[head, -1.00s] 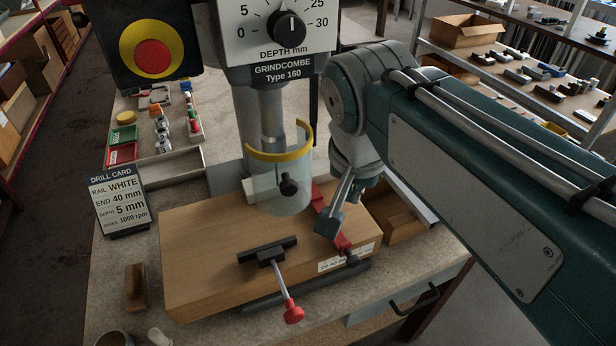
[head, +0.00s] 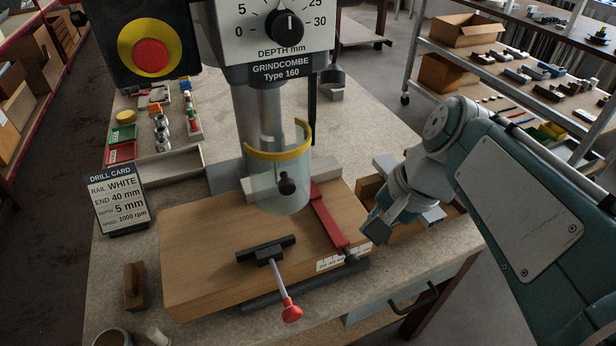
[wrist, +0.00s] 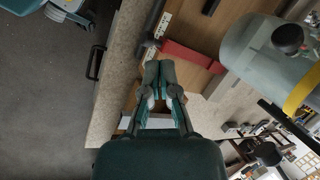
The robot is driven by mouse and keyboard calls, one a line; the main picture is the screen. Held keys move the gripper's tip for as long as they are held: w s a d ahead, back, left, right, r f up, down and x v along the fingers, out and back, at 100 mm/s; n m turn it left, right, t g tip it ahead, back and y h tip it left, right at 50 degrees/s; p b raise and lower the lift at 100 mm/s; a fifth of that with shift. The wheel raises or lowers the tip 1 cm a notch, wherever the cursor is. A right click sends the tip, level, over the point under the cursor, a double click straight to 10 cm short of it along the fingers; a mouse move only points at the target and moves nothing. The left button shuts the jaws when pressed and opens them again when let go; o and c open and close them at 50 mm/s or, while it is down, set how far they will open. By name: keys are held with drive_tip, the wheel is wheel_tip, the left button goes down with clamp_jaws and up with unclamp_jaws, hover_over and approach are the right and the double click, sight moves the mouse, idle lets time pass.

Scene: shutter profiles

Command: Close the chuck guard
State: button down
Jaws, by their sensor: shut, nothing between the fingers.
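The chuck guard (head: 280,182) is a clear curved shield with a yellow top band and a dark knob (head: 287,187) on its front. It hangs below the drill head, above the wooden board. In the wrist view the guard (wrist: 260,52) is at the upper right, with its knob (wrist: 287,38) and yellow band showing. My gripper (head: 378,228) is right of the guard, beyond the red bar, apart from both. In the wrist view my gripper (wrist: 160,66) is shut and empty, with its fingertips together. The guard's far side is partly hidden.
A red bar (head: 328,220) lies on the wooden board (head: 205,255) between guard and gripper. A clamp with a red-knobbed handle (head: 290,312) stands at the front. The drill card (head: 120,200) is at left. An open wooden box (head: 400,232) lies beneath my gripper.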

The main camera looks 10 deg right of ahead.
drive_tip(key=w+r+m+g+y, duration=0.1)
drive_tip(key=w+r+m+y, duration=0.3)
drive_tip(key=w+m+y, duration=0.15)
drive_tip(key=m+y, duration=0.3)
drive_tip(key=m, duration=0.1)
approach(286, 178)
drive_tip(key=s+a+f, duration=0.1)
drive_tip(key=a+f, duration=0.2)
drive_tip(key=a, duration=0.2)
drive_tip(key=shift+a+f+g, duration=0.3)
drive_tip(key=shift+a+f, duration=0.05)
drive_tip(key=shift+f, duration=0.05)
drive_tip(key=shift+w+a+m+t, duration=0.15)
drive_tip(key=shift+a+m+t, duration=0.55)
drive_tip(key=shift+a, duration=0.1)
drive_tip(key=shift+w+a+m+t, duration=0.2)
drive_tip(key=shift+a+m+t, duration=0.5)
drive_tip(key=shift+a, duration=0.1)
drive_tip(key=shift+w+a, duration=0.55)
drive_tip(key=shift+a, duration=0.2)
drive_tip(key=shift+d, duration=0.1)
